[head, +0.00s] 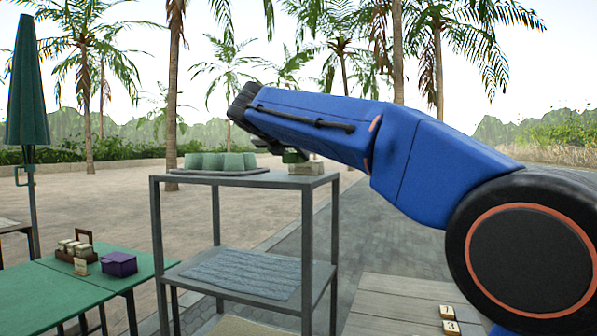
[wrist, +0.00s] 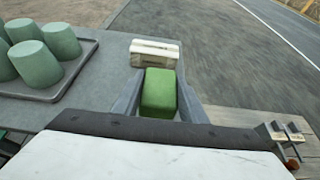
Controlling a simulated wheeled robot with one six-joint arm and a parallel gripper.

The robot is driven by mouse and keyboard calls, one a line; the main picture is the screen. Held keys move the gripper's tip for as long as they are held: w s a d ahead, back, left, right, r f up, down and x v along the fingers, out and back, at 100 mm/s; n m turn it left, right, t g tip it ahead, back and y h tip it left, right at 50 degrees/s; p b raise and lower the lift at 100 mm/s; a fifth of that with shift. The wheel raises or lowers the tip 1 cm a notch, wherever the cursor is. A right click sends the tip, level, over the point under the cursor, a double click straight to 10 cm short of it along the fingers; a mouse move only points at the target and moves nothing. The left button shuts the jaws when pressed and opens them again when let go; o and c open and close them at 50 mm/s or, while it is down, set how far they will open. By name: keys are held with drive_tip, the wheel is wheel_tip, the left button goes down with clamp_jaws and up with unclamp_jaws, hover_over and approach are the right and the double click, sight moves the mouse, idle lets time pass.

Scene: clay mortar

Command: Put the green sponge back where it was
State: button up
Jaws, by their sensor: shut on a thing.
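The green sponge (wrist: 158,92) is between the two fingers of my gripper (wrist: 158,100) in the wrist view, and the gripper is shut on it. In the head view a small green part of the sponge (head: 292,157) shows under the end of my blue arm, at the top of the grey shelf rack (head: 240,179). The gripper itself is mostly hidden by the arm there. I cannot tell whether the sponge touches the shelf top.
A pale block (wrist: 155,53) lies just beyond the sponge on the shelf top. A tray (wrist: 50,92) of upturned green cups (wrist: 61,41) stands to the left. A folded grey cloth (head: 243,272) lies on the middle shelf. A green table (head: 50,305) holds a purple box (head: 119,264).

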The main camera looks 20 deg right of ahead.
sight(294, 179)
drive_tip(key=shift+f, duration=2.15)
drive_tip(key=shift+f, duration=0.1)
drive_tip(key=o, duration=1.1)
drive_tip(key=v, duration=1.2)
